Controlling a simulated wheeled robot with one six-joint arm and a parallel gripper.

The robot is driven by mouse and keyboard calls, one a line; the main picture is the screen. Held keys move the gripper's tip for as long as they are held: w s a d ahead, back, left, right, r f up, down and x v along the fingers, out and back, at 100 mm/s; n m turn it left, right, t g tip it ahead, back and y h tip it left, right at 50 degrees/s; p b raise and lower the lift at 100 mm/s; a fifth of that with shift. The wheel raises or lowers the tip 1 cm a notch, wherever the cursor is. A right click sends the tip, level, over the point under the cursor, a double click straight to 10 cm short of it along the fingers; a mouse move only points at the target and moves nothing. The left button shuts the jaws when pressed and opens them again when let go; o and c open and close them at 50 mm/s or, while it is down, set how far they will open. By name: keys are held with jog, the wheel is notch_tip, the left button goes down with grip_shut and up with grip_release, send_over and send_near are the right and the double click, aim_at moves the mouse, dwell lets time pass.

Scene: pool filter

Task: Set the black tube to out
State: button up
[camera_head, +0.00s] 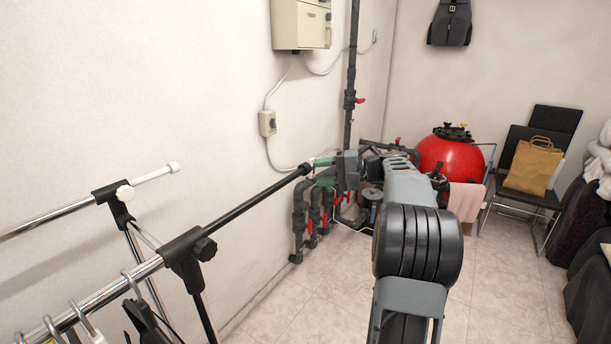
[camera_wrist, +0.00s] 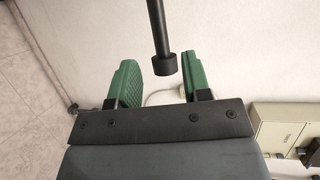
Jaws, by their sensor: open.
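The black tube (camera_head: 257,196) is a long thin bar on the clothes rack. It runs from a black clamp (camera_head: 190,257) up and right to a thicker end cap (camera_head: 305,169). My gripper (camera_head: 323,172) is just right of that cap, at the wall side. In the wrist view the tube (camera_wrist: 157,22) comes down from the top edge, and its cap lies between the two green fingers of my gripper (camera_wrist: 159,72). The fingers stand apart on both sides, with a visible gap to the cap. My gripper is open and holds nothing.
A chrome rail (camera_head: 120,287) with hangers and a second white-tipped rail (camera_head: 150,177) stand at left. Grey pipes (camera_head: 299,222) with red valves and a red filter tank (camera_head: 447,160) are behind my arm. A chair (camera_head: 535,150) stands at right. The tiled floor (camera_head: 500,312) is clear.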

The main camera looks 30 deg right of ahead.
jog(key=v, duration=0.6)
jog(key=shift+d, duration=0.15)
dwell(0.4)
notch_tip(320, 180, down, 8)
jog(key=d+m+g+h, duration=0.1)
jog(key=m+h, duration=0.2)
jog(key=s+a+f+g+h+p, duration=0.1)
jog(key=s+a+f+g+h, duration=0.3)
jog(key=s+a+f, duration=0.15)
jog(key=s+a+n+h+p, duration=0.2)
jog(key=s+a+n, duration=0.3)
jog(key=s+a, duration=0.2)
jog(key=s+a+n+g+h+p, duration=0.1)
jog(key=s+a+n, duration=0.5)
jog(key=a, duration=0.6)
jog(key=s+h+p, duration=0.1)
jog(key=h, duration=0.1)
jog(key=shift+r+n+h, duration=0.3)
jog(key=shift+s, duration=0.15)
